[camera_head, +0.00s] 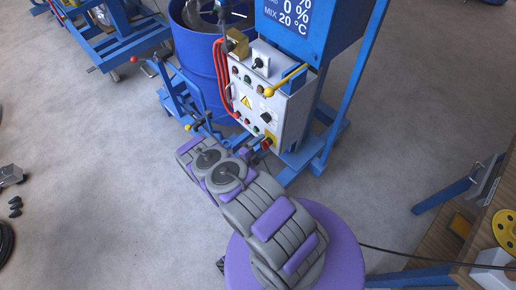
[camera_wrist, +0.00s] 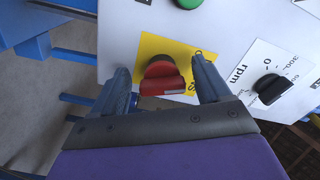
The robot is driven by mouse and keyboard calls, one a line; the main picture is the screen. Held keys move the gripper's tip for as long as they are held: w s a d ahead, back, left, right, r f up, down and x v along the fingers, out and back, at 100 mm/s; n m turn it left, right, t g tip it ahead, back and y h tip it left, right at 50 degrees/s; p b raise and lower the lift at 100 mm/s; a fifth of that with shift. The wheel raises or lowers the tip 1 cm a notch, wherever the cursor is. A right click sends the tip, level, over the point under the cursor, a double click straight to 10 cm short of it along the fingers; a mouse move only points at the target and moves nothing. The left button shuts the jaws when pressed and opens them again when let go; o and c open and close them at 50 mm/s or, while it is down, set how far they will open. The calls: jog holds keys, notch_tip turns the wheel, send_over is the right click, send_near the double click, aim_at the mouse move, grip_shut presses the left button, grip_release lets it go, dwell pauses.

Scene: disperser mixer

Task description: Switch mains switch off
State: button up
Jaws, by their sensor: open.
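The mains switch, a red rotary knob (camera_wrist: 162,80) on a yellow square plate (camera_wrist: 178,50), is on the front of the white control panel. Its grip bar lies roughly level in the wrist view. My gripper (camera_wrist: 164,76) is open, with one finger on each side of the red knob. The right finger overlaps the yellow plate's edge; I cannot tell whether either finger touches the knob. In the head view the switch shows as a small red and yellow spot (camera_head: 268,142) low on the panel, and my gripper is mostly hidden by my arm.
A black rpm dial (camera_wrist: 270,88) sits right of the switch and a green button (camera_wrist: 188,3) above it.

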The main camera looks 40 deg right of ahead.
jog(key=s+a, duration=0.1)
jog(key=a, duration=1.6)
jog(key=shift+s+a, duration=0.15)
jog(key=shift+a, duration=0.1)
jog(key=shift+c, duration=0.3)
